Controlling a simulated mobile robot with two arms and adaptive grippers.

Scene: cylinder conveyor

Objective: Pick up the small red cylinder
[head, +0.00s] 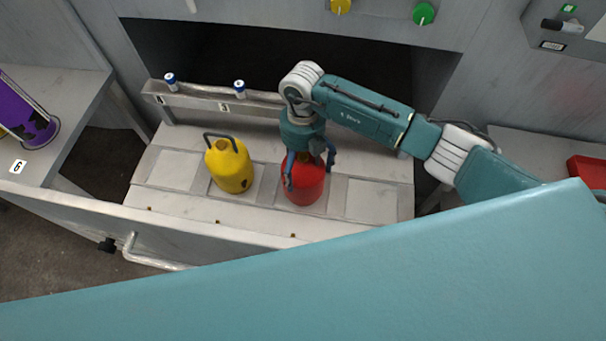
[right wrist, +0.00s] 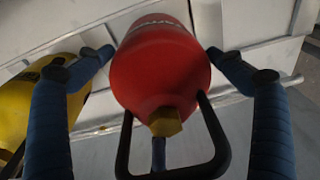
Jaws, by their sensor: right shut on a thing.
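The small red cylinder (head: 304,190) stands upright on the light conveyor surface in the head view. In the right wrist view the red cylinder (right wrist: 160,72) fills the middle, with its brass-coloured valve and black handle towards the camera. My right gripper (head: 310,172) comes down over it from above, one finger on each side. The gripper is shut on the cylinder; its fingers also flank it in the right wrist view. Whether the cylinder's base touches the surface is hard to tell. My left gripper is not in view.
A yellow cylinder (head: 232,168) with a black handle stands just left of the red one. A rail (head: 210,95) with blue-capped knobs runs behind. A purple cylinder (head: 30,118) stands on the left side table. A red tray (head: 588,171) is at the far right. Bare surface lies right of the red cylinder.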

